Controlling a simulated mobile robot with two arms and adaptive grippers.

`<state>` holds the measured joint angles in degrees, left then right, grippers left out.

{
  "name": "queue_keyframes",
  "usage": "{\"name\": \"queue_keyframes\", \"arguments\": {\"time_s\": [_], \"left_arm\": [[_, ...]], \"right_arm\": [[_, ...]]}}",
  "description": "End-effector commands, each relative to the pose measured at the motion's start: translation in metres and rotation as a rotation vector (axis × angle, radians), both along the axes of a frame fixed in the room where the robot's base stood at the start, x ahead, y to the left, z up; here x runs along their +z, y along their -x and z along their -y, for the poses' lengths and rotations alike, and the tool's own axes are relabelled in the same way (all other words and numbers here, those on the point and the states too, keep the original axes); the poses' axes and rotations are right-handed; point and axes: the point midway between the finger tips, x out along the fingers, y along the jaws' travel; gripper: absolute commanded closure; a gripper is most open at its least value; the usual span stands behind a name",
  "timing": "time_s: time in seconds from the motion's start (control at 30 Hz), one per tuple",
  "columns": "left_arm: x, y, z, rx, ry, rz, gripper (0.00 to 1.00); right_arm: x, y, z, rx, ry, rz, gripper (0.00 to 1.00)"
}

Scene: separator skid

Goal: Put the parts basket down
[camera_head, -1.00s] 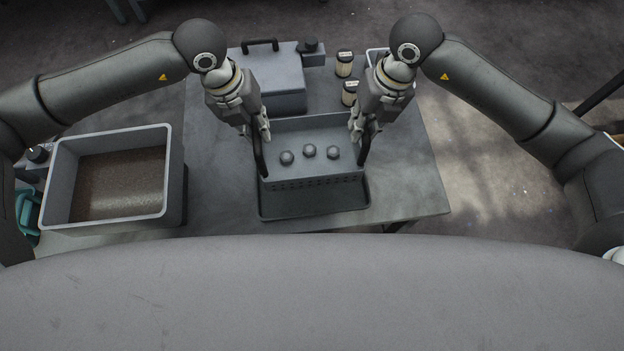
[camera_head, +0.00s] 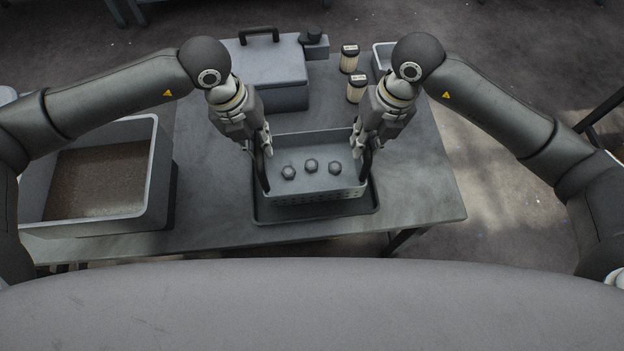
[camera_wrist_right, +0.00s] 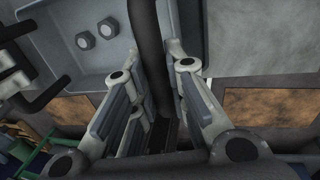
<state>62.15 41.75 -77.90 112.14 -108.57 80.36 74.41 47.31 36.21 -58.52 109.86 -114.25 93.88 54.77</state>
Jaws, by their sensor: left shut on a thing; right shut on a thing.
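The grey parts basket (camera_head: 318,187) holds three dark round parts (camera_head: 312,166) on its floor. A dark handle rises at each side. The basket is over a dark shallow tray (camera_head: 368,207) on the table; I cannot tell whether it touches the tray. My left gripper (camera_head: 263,148) is shut on the left handle. My right gripper (camera_head: 361,146) is shut on the right handle (camera_head: 365,169). In the right wrist view that handle (camera_wrist_right: 148,45) runs between the fingers of my right gripper (camera_wrist_right: 160,75), with the basket (camera_wrist_right: 65,40) and two of its parts beside it.
A grey lidded box (camera_head: 268,75) stands behind the basket. Two pale cylindrical filters (camera_head: 349,60) and a small light bin (camera_head: 382,58) stand at the back right. A large grey bin (camera_head: 150,165) with brown contents is at the left. The table (camera_head: 425,180) is clear at right.

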Motion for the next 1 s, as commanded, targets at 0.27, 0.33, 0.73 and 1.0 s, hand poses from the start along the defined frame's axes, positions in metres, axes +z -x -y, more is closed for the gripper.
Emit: {"name": "queue_keyframes", "arguments": {"time_s": [0.27,0.33,0.73,1.0], "left_arm": [[-0.004,0.0,-0.001,0.001,-0.002,0.001,1.0],[-0.007,0.0,-0.001,0.001,-0.002,0.001,1.0],[-0.027,0.0,-0.001,0.001,-0.002,0.001,1.0],[-0.04,0.0,-0.001,0.001,-0.002,0.001,1.0]], "right_arm": [[-0.004,-0.001,0.001,-0.002,0.003,0.001,1.0],[-0.007,-0.001,0.001,-0.002,0.003,0.001,1.0],[-0.027,-0.001,0.001,-0.002,0.003,0.001,1.0],[-0.04,-0.001,0.001,-0.002,0.003,0.001,1.0]]}}
